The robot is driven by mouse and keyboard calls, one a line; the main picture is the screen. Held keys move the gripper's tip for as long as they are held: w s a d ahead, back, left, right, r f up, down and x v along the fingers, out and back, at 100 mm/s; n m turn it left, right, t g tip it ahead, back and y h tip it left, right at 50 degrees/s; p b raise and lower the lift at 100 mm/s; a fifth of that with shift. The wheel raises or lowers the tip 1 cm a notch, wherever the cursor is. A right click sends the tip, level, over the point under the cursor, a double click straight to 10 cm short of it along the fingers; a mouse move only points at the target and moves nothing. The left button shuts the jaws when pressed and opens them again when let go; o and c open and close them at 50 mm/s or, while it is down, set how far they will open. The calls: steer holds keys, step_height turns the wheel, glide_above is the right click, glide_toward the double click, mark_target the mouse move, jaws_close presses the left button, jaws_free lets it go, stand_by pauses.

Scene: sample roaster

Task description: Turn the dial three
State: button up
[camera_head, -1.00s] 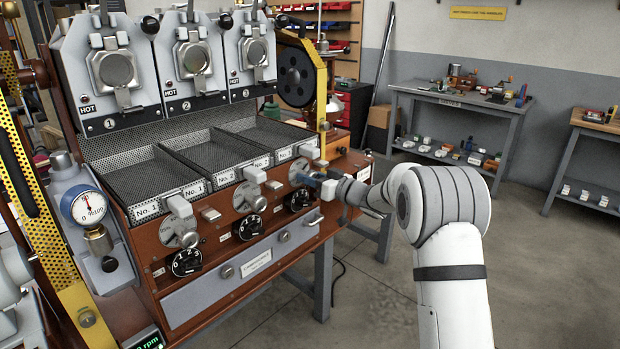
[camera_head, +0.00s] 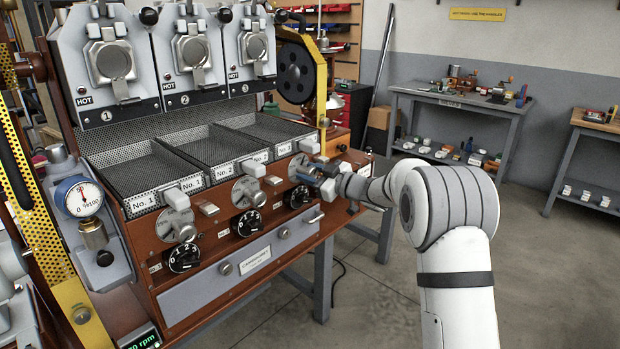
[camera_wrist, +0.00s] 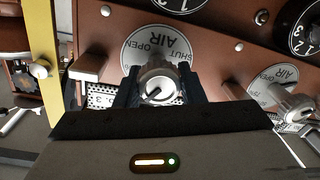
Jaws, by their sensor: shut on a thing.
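The third station's silver air dial (camera_head: 299,166) is on the right end of the wooden front panel, below the No. 3 tray handle. A metal knob (camera_wrist: 160,84) with a slotted face stands out from the plate. My gripper (camera_head: 318,175) is at this dial. In the wrist view my gripper's dark fingers (camera_wrist: 157,92) lie on either side of the knob and are shut on it. The fingers hide part of the dial in the head view.
Silver dials for stations one (camera_head: 176,222) and two (camera_head: 246,191) are to the left. Black numbered dials (camera_head: 246,223) sit below.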

steer(key=n+b, duration=0.2)
steer(key=n, duration=0.1)
steer(key=shift+f+n, duration=0.2)
steer(key=shift+n, duration=0.1)
steer(key=n+b, duration=0.2)
steer(key=n, duration=0.1)
steer(key=shift+h+b, duration=0.3)
steer(key=n+b, duration=0.3)
steer(key=n, duration=0.1)
steer(key=shift+f+t, duration=0.1)
steer(key=shift+t, duration=0.2)
steer(key=n+b, duration=0.3)
steer(key=n, duration=0.1)
steer(key=shift+b, duration=0.35)
steer(key=n+b, duration=0.3)
steer(key=shift+d+f+n+t, duration=0.1)
steer(key=shift+n+t, duration=0.2)
steer(key=n+b, duration=0.4)
steer(key=shift+h+b, duration=0.3)
steer(key=n+b, duration=0.3)
steer(key=shift+n+t, duration=0.3)
steer(key=shift+t, duration=0.1)
steer(key=shift+w+n+b, duration=0.1)
steer(key=shift+n+b, duration=1.1)
steer(key=shift+n, duration=0.2)
